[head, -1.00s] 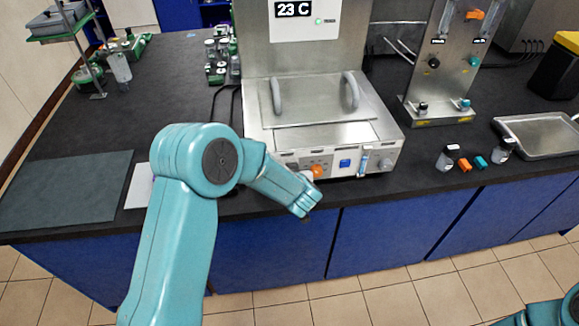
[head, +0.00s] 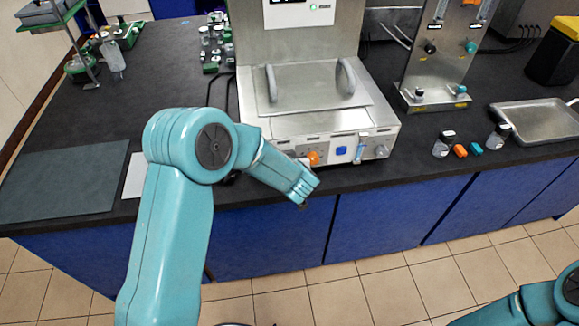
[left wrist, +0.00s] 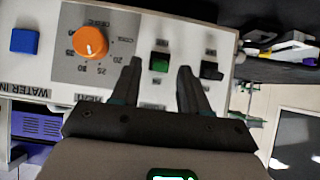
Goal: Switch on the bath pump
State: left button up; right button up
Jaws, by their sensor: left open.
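The steel water bath (head: 315,90) stands on the dark bench, with a white control panel along its front. The left wrist view shows that panel with an orange dial (left wrist: 90,42), a green rocker switch (left wrist: 160,62), a black rocker switch (left wrist: 211,70) and a blue square button (left wrist: 24,41). The small labels by the two switches are too blurred to read. My left gripper (head: 305,193) is in front of the panel, below the orange dial. In the left wrist view its open, empty fingers (left wrist: 160,80) lie on either side of the green switch; contact cannot be told.
A grey mat (head: 60,185) lies at the left. My right arm (head: 540,305) shows at the lower right.

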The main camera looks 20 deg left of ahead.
pick_arm(q)
jog(key=b+v, duration=0.1)
jog(key=v, duration=1.4)
jog(key=shift+s+r, duration=0.2)
jog(key=shift+d, duration=0.1)
jog(key=s+a+f+m+g+b, duration=0.15)
jog(key=a+f, duration=0.25)
jog(key=f, duration=0.5)
jog(key=s+a+f+g+b, duration=0.1)
jog(key=s+a+f+g, duration=0.15)
jog(key=f, duration=0.75)
jog(key=s+d+f+m+g+h+b, duration=0.1)
jog(key=s+d+f+m+h, duration=0.3)
jog(key=s+f, duration=0.5)
jog(key=s+d+f+g+h, duration=0.3)
jog(key=s+d+h, duration=0.3)
jog(key=d, duration=0.3)
jog(key=shift+s+n, duration=0.35)
jog(key=shift+s, duration=0.55)
